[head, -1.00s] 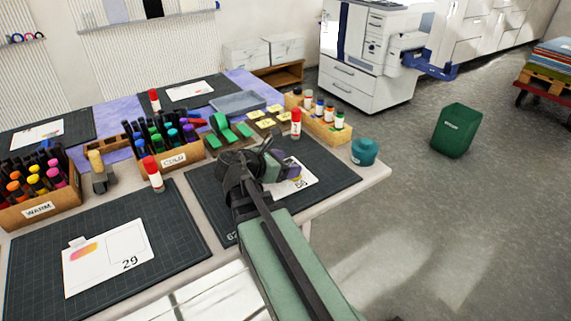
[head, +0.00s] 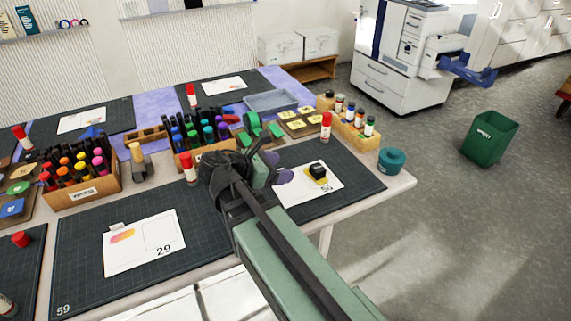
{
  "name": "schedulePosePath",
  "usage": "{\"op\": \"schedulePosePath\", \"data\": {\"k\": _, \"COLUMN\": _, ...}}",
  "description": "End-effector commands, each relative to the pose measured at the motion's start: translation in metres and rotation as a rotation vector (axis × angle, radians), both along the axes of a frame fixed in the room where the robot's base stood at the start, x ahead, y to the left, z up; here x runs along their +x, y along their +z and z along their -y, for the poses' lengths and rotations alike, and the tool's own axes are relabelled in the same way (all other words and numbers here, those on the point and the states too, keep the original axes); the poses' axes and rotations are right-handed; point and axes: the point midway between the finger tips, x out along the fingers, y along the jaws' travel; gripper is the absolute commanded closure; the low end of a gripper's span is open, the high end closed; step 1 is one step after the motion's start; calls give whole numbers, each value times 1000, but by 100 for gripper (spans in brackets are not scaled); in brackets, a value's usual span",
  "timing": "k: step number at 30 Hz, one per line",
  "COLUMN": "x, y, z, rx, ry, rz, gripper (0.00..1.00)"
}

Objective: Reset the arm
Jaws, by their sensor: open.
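My arm reaches in from the bottom of the head view to the right-hand dark cutting mat (head: 358,187). My gripper (head: 279,168) is open, with nothing seen between its fingers. It is over the left part of the mat, beside a white sheet (head: 302,197) marked 50. A small black and yellow object (head: 317,173) sits on that sheet, right of the gripper and apart from it. My wrist hides part of the mat and the sheet's left edge.
A crate of warm markers (head: 83,193), a crate of cold markers (head: 205,157) and a wooden box of bottles (head: 357,136) stand on the table. Red-capped glue sticks stand nearby, one (head: 326,126) behind the sheet. A teal tub (head: 391,160) is at the right edge.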

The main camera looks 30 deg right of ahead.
Motion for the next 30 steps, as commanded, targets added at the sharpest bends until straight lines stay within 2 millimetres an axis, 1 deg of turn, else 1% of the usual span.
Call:
{"op": "schedulePosePath", "data": {"k": 8, "x": 0, "y": 1, "z": 0, "rx": 5, "ry": -2, "rz": 5, "gripper": 30}}
{"op": "schedulePosePath", "data": {"k": 11, "x": -3, "y": 12, "z": -7, "rx": 88, "ry": -47, "rz": 117, "gripper": 30}}
{"op": "schedulePosePath", "data": {"k": 14, "x": -8, "y": 28, "z": -31, "rx": 302, "ry": -211, "rz": 382, "gripper": 30}}
{"op": "schedulePosePath", "data": {"k": 15, "x": -10, "y": 35, "z": -46, "rx": 408, "ry": -323, "rz": 503, "gripper": 30}}
{"op": "schedulePosePath", "data": {"k": 17, "x": -14, "y": 46, "z": -73, "rx": 560, "ry": -526, "rz": 668, "gripper": 30}}
{"op": "schedulePosePath", "data": {"k": 18, "x": -16, "y": 54, "z": -91, "rx": 649, "ry": -674, "rz": 757, "gripper": 30}}
{"op": "schedulePosePath", "data": {"k": 21, "x": -20, "y": 70, "z": -132, "rx": 797, "ry": -1022, "rz": 892, "gripper": 30}}
{"op": "schedulePosePath", "data": {"k": 22, "x": -20, "y": 73, "z": -141, "rx": 823, "ry": -1105, "rz": 911, "gripper": 30}}
{"op": "schedulePosePath", "data": {"k": 24, "x": -21, "y": 76, "z": -155, "rx": 856, "ry": -1239, "rz": 936, "gripper": 30}}
{"op": "schedulePosePath", "data": {"k": 25, "x": -21, "y": 76, "z": -159, "rx": 862, "ry": -1271, "rz": 940, "gripper": 30}}
{"op": "schedulePosePath", "data": {"k": 30, "x": -21, "y": 74, "z": -161, "rx": 867, "ry": -1297, "rz": 944, "gripper": 30}}
